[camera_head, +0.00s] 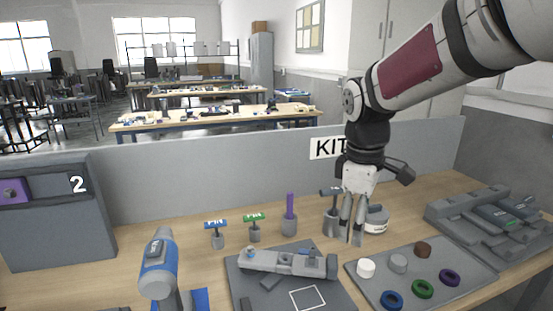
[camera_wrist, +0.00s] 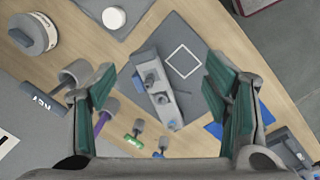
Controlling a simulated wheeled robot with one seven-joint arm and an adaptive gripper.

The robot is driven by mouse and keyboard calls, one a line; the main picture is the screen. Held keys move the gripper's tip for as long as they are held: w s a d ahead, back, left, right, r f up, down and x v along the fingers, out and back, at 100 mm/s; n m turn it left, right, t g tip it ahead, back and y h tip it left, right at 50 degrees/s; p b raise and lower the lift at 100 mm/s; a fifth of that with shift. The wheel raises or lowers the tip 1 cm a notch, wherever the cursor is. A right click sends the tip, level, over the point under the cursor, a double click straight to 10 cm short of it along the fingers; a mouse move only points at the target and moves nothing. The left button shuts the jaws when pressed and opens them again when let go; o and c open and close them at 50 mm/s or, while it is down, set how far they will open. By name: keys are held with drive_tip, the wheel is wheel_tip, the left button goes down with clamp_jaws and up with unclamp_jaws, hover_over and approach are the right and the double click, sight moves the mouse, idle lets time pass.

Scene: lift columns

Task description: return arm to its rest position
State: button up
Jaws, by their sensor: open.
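My gripper (camera_head: 352,222) hangs from my arm at the right of the head view, fingers pointing down, above the back part of the table. It is open. In the wrist view my gripper (camera_wrist: 160,105) shows its two green-lined fingers wide apart with nothing held between them. Beyond the fingers, below the gripper, lies a grey fixture (camera_wrist: 155,85) on a dark mat. In the head view the same grey fixture (camera_head: 285,263) lies left of the gripper. A grey holder with a dark-handled tool (camera_head: 331,218) stands close beside the fingers; contact cannot be told.
A tray (camera_head: 440,262) with rings and round pieces lies front right. A blue-grey power tool (camera_head: 158,265) stands front left. A purple peg (camera_head: 290,207) and labelled stands (camera_head: 216,226) are at the back. A grey partition (camera_head: 230,180) with a KIT sign runs behind.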

drive_tip(key=s+d+r+m+t, duration=0.1)
drive_tip(key=s+m, duration=0.4)
drive_tip(key=s, duration=0.7)
drive_tip(key=s+d+r+m+t, duration=0.1)
drive_tip(key=s+m, duration=0.5)
drive_tip(key=s, duration=0.6)
drive_tip(key=shift+r+m+t+y+p, duration=0.2)
drive_tip(key=shift+m+t+y+p, duration=0.1)
drive_tip(key=shift+t+y+p, duration=0.15)
